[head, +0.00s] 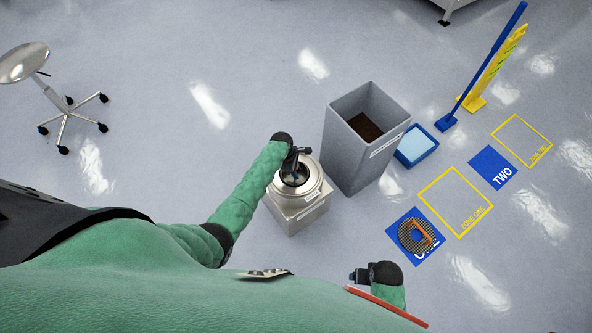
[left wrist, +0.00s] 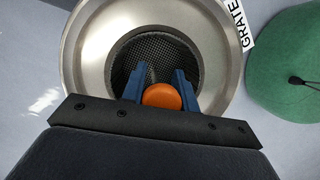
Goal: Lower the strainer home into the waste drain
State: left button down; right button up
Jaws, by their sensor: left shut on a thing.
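The waste drain is a round steel bowl (head: 313,184) on a square steel stand, and its wide rim (left wrist: 88,50) fills much of the left wrist view. The strainer is a dark mesh basket (left wrist: 127,58) with an orange knob (left wrist: 162,96), inside the bowl's round opening. My left gripper (head: 294,167) is over the bowl, and its blue fingers (left wrist: 158,90) are shut on the orange knob. My gripper hides part of the basket, so I cannot tell whether it rests on its seat. My right gripper (head: 358,275) is away to the lower right, its fingers too small to read.
A tall grey bin (head: 350,155) with dark contents stands close to the right of the drain. A blue tray (head: 417,145) is beside it. A mesh grate with an orange handle (head: 415,236) lies on a blue floor mat. A stool (head: 50,85) stands far left.

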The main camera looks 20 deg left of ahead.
pick_arm(q)
jog(key=shift+f+b, duration=1.05)
jog(key=shift+f, duration=0.8)
jog(key=c, duration=1)
grip_release()
jog(key=shift+r, duration=0.1)
jog(key=shift+v, duration=3.85)
